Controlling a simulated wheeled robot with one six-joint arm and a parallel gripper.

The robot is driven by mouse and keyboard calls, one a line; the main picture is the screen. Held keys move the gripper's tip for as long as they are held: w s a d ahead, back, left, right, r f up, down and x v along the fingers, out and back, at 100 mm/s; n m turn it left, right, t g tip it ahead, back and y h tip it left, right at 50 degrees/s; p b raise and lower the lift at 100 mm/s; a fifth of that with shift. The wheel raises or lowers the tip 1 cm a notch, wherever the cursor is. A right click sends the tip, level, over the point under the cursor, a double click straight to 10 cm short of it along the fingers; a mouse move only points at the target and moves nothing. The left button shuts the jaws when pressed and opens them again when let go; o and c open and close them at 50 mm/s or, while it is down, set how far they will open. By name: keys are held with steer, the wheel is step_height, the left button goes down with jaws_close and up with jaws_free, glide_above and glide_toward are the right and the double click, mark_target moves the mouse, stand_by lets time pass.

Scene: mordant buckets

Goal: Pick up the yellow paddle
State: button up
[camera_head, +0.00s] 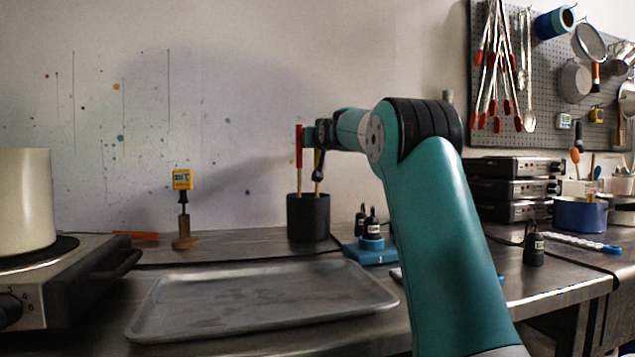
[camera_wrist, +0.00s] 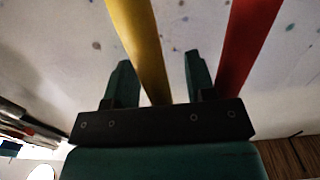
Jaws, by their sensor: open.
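The yellow paddle (camera_wrist: 138,42) runs between the two fingers of my gripper (camera_wrist: 157,62) in the wrist view. The red paddle (camera_wrist: 248,42) stands just outside the right finger. In the head view, my gripper (camera_head: 314,138) is above a black pot (camera_head: 308,216) on the bench. The red paddle (camera_head: 299,146) stands upright in the pot, left of my gripper. The yellow paddle is mostly hidden behind my gripper there. My gripper is open.
An empty metal tray (camera_head: 265,295) lies in front of the pot. A hot plate with a cream pot (camera_head: 25,203) is at left.

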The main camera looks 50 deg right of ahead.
jaws_close()
steer(key=shift+r, duration=0.2)
step_height(320, 180, up, 28)
steer(key=p, duration=1.6)
steer(key=shift+p, duration=0.35)
steer(key=shift+f, duration=0.15)
